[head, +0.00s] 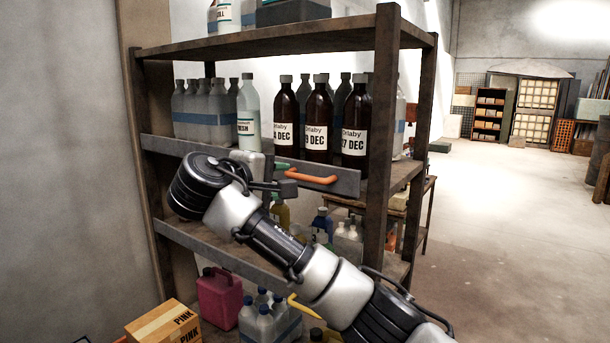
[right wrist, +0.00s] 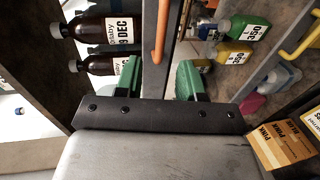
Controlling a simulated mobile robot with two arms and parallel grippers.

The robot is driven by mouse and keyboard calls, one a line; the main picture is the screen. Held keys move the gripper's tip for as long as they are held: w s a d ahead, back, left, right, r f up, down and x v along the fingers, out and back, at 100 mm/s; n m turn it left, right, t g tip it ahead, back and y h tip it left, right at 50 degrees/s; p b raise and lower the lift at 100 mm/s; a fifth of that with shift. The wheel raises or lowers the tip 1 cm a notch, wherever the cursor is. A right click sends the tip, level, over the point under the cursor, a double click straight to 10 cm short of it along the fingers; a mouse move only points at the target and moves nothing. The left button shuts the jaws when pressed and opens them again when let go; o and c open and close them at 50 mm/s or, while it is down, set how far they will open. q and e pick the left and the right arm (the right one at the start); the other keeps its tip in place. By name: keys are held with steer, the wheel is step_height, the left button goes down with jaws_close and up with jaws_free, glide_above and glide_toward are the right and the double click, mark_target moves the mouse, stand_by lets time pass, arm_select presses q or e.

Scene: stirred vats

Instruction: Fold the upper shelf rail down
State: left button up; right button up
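The upper shelf rail (head: 345,184) is a grey bar standing upright across the front of the middle shelf, before the bottles. Its orange handle (head: 312,175) is right of its middle; the handle also shows in the right wrist view (right wrist: 160,32). My right gripper (head: 287,175) is at the rail, just left of the handle; my wrist hides part of the rail. In the right wrist view its green fingers (right wrist: 159,80) are apart, with the rail seen in the gap and the handle beyond the tips. No grip on the handle shows. My left gripper is out of view.
Brown bottles (head: 318,120) and a white bottle (head: 248,112) stand close behind the rail. A lower rail (head: 213,249) with a yellow handle (head: 303,309) is below my arm. A dark shelf post (head: 382,130) stands right of the handle. Open floor (head: 500,230) lies at right.

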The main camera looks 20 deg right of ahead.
mark_target(304, 179)
steer(key=p+x, duration=0.4)
steer(key=x, duration=0.4)
steer(key=shift+d, duration=0.35)
steer(key=shift+w+d+f, duration=0.15)
steer(key=shift+w+d, duration=0.05)
steer(key=shift+w, duration=0.1)
steer(key=shift+c, duration=0.2)
jaws_close()
